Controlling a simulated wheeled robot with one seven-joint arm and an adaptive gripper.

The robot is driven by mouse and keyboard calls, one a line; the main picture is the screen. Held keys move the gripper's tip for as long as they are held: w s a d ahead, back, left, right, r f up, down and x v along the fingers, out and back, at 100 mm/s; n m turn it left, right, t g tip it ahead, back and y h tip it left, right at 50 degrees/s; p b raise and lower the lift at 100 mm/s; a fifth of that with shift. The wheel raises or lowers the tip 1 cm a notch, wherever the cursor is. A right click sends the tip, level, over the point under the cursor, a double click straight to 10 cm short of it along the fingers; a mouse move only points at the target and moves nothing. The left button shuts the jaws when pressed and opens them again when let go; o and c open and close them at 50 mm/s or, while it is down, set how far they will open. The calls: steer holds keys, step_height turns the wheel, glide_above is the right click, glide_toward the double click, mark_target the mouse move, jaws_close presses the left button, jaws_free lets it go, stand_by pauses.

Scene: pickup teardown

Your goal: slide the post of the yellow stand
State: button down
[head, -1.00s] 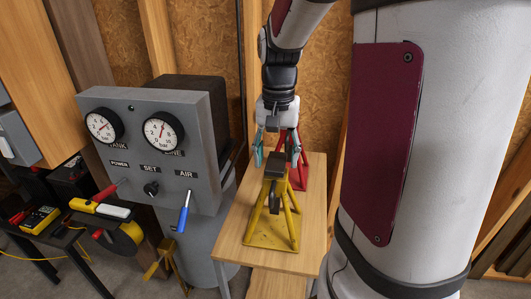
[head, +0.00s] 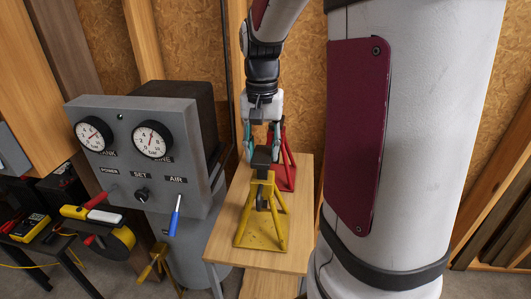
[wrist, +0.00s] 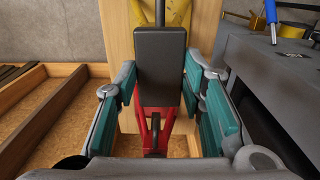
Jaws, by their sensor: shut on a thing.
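The yellow stand (head: 240,239) is upright on a small wooden table, with splayed legs and a post topped by a dark block-like head (head: 262,155). That head fills the middle of the wrist view (wrist: 160,65), with part of the yellow frame (wrist: 181,12) beyond it. My gripper (head: 262,150) has teal finger pads on either side of the head and is shut on it. In the wrist view the right pad lies against the head's side, while the left pad looks close to it. The lower post is partly hidden by the stand's frame.
A red stand (head: 291,172) stands close behind the yellow one; its red legs show low in the wrist view. A grey gauge panel (head: 105,165) with a blue-handled lever (head: 175,216) is left of the table (head: 225,230). Bare tabletop lies around the yellow stand.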

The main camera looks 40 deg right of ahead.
mark_target(263, 154)
step_height(263, 154, up, 6)
steer(key=p, duration=0.3)
steer(key=shift+r+p, duration=0.15)
steer(key=shift+p, duration=0.25)
steer(key=c, duration=1)
jaws_free()
steer(key=shift+c, duration=0.2)
step_height(263, 154, up, 12)
